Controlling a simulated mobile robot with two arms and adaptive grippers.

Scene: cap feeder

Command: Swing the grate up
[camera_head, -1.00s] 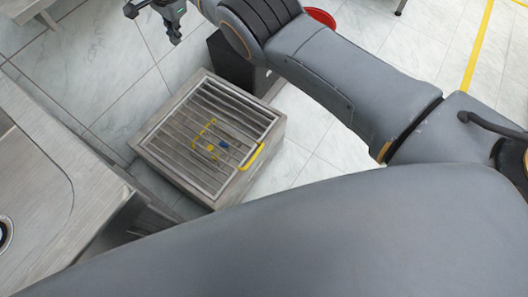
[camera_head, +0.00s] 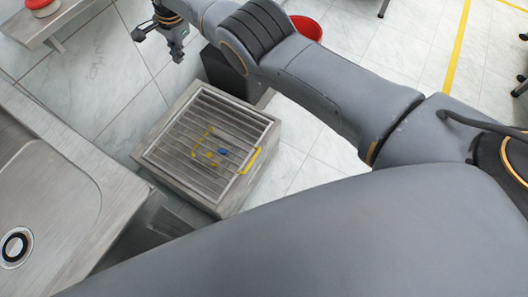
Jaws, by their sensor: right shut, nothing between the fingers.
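The grate (camera_head: 214,119) is a panel of metal bars lying flat on top of a low square metal box (camera_head: 215,206) on the floor. Under or between the bars I see a small blue piece (camera_head: 222,152) and some yellow parts, too small to make out. My right gripper (camera_head: 176,54) is above and beyond the box's far left side, apart from the grate and handle. It is shut and empty. My left gripper is not in view.
A steel sink counter (camera_head: 95,185) stands at the left, close to the box. A dark block (camera_head: 225,75) adjoins the box's far side. A red bin (camera_head: 307,27) is beyond my right arm. A bench with a red button (camera_head: 40,4) is at top left. Floor right of the box is clear.

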